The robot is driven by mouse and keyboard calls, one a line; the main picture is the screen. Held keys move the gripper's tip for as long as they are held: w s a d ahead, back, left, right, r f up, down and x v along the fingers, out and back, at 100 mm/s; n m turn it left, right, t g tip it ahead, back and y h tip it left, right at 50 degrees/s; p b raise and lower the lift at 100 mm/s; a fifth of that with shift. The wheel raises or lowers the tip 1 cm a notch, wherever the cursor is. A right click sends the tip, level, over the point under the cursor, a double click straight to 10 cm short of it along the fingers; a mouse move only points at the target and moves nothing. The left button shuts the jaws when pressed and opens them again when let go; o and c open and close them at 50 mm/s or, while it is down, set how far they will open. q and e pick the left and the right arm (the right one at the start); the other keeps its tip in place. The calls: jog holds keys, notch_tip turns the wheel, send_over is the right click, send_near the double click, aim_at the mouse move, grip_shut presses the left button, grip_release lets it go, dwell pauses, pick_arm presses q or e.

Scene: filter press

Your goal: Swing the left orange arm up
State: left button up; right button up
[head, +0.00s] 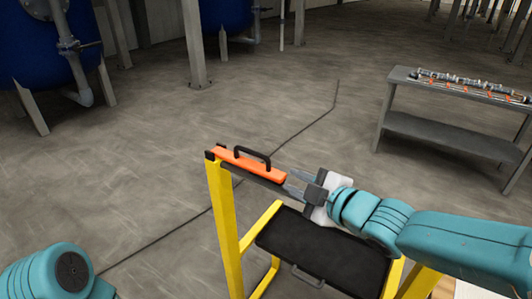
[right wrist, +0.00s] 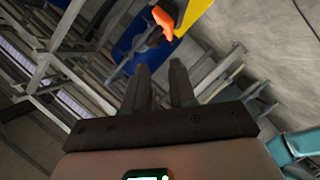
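The orange arm (head: 233,160) lies roughly level along the top of a yellow frame (head: 225,220) in the head view. A black handle (head: 266,156) stands up from it. My right gripper (head: 290,184) is just past the orange arm's right end, pointing left towards it. Its fingers are apart with nothing between them. I cannot tell whether a fingertip touches the arm. In the right wrist view the open fingers (right wrist: 159,68) show below an orange piece (right wrist: 163,18). My left arm shows at the lower left of the head view, but its gripper is out of view.
A black tray (head: 345,262) sits low inside the yellow frame. A grey bench (head: 398,90) with rods and orange-marked parts stands at the right. Blue tanks (head: 35,45) on grey legs stand at the back left. The floor between is clear, crossed by a dark line.

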aim_at(256, 154)
jog(key=shift+n, duration=0.4)
jog(key=p+x, duration=0.1)
jog(key=x, duration=0.4)
jog(key=r+p+x, duration=0.1)
jog(key=x, duration=0.4)
jog(key=r+p+x, duration=0.1)
jog(key=x, duration=0.4)
jog(key=shift+w+a+r, duration=0.2)
jog(key=shift+a+r, duration=0.05)
jog(key=shift+a, duration=0.05)
jog(key=shift+w+a+f, duration=0.2)
jog(key=shift+w+a, duration=0.15)
pick_arm(q)
jog(key=r, duration=0.3)
jog(key=shift+w, duration=0.25)
pick_arm(e)
jog(key=shift+d, duration=0.15)
grip_shut()
